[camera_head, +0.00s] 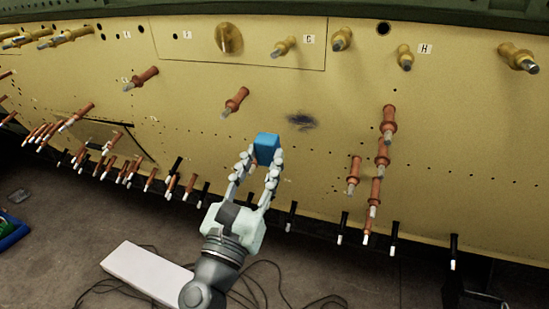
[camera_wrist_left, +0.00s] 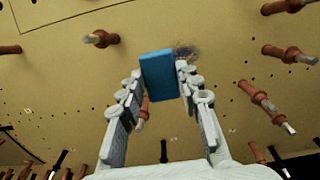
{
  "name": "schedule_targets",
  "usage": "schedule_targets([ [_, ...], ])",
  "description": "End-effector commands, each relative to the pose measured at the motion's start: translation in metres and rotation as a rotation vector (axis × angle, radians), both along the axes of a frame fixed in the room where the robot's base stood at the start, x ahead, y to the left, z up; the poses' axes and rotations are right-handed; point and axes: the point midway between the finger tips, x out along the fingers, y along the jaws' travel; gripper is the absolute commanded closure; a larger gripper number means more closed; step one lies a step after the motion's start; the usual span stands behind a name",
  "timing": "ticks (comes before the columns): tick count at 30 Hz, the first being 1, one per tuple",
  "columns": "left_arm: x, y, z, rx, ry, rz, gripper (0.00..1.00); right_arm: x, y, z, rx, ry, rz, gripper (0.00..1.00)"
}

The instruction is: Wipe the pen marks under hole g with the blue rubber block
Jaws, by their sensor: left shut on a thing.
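The blue rubber block (camera_head: 266,148) is held between the fingertips of my left gripper (camera_head: 258,165), which is shut on it. The dark pen marks (camera_head: 302,121) are a smudge on the yellow fuselage skin (camera_head: 330,95), just up and right of the block in the head view. In the left wrist view the block (camera_wrist_left: 160,75) stands between the fingers, and part of the pen marks (camera_wrist_left: 186,51) shows beside its upper right edge. I cannot tell whether the block touches the skin. A label G (camera_head: 308,39) is on the panel above the marks. My right gripper is not in view.
Copper-coloured pins (camera_head: 237,101) stick out of the skin left of the marks, with several more (camera_head: 383,155) to the right. Gold fasteners (camera_head: 342,39) line the top. Black clamps (camera_head: 291,216) run along the lower edge. A white slab (camera_head: 146,272) and cables lie on the floor.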

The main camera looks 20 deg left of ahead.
Motion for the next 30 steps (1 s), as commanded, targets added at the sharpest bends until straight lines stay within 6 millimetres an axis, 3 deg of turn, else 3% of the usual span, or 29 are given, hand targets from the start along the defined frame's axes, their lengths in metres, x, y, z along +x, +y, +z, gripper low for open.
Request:
schedule_targets([
  [18,0.051,-0.002,0.014,0.001,-0.001,0.0,0.96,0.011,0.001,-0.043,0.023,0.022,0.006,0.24],
  [30,0.058,-0.002,0.015,0.0,0.0,0.0,0.96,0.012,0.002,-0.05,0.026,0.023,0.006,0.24],
])
